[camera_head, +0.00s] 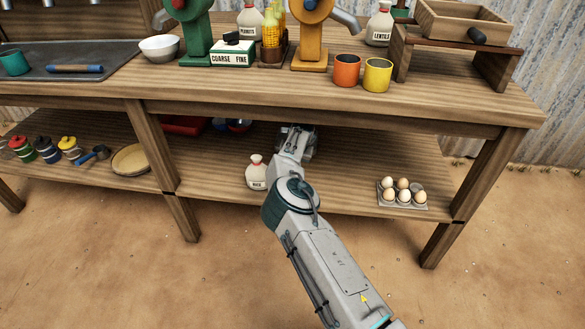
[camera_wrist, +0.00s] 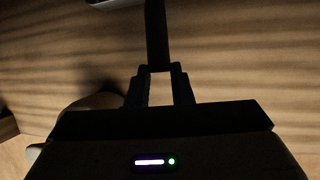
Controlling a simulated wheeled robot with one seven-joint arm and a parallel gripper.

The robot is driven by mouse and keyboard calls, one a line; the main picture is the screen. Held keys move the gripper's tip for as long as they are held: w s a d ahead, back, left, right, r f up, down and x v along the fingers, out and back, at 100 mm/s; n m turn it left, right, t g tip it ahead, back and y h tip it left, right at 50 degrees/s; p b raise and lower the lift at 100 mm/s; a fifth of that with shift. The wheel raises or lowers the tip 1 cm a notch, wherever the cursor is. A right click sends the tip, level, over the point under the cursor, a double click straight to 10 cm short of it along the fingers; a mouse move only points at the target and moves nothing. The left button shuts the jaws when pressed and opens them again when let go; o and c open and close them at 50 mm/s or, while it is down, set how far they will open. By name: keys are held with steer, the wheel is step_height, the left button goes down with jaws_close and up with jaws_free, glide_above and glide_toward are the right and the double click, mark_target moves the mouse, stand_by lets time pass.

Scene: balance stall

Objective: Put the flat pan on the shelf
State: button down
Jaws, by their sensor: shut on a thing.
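My gripper (camera_wrist: 160,78) is shut on a dark upright handle (camera_wrist: 157,38) in the wrist view. A pale grey edge (camera_wrist: 112,4) at the top of that view looks like part of the flat pan; most of it is out of frame. In the head view my wrist (camera_head: 296,140) reaches in under the counter, over the lower wooden shelf (camera_head: 345,180). The fingers and the pan are hidden there by my arm and the counter's shadow. I cannot tell whether the pan touches the shelf.
A small white sack (camera_head: 257,173) stands just left of my arm. An egg tray (camera_head: 402,203) sits at the shelf's right. A round board (camera_head: 130,158), several lidded pots and a red tray (camera_head: 184,124) are to the left. The counter edge (camera_head: 330,117) overhangs my wrist.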

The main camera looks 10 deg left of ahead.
step_height(320, 180, down, 3)
steer(key=shift+f+b, duration=0.2)
steer(key=shift+b, duration=0.65)
steer(key=shift+r, duration=0.15)
steer(key=c, duration=1.3)
jaws_free()
steer(key=shift+s+r+p, duration=0.15)
steer(key=shift+r+p, duration=0.3)
steer(key=shift+s+d+r+p, duration=0.25)
steer(key=shift+s+r+p, duration=0.15)
steer(key=shift+r, duration=0.15)
steer(key=shift+s+d+r+p, duration=0.3)
steer(key=shift+s+r, duration=0.1)
steer(key=shift+r, duration=0.15)
steer(key=s+d, duration=0.1)
steer(key=s, duration=0.2)
steer(key=s+d+p, duration=0.1)
steer(key=s+d, duration=0.1)
steer(key=s, duration=0.1)
steer(key=s+d+p, duration=0.1)
steer(key=s+d, duration=0.1)
steer(key=s, duration=0.1)
steer(key=shift+s+f, duration=0.2)
steer(key=shift+s, duration=0.15)
steer(key=shift+s+d, duration=0.1)
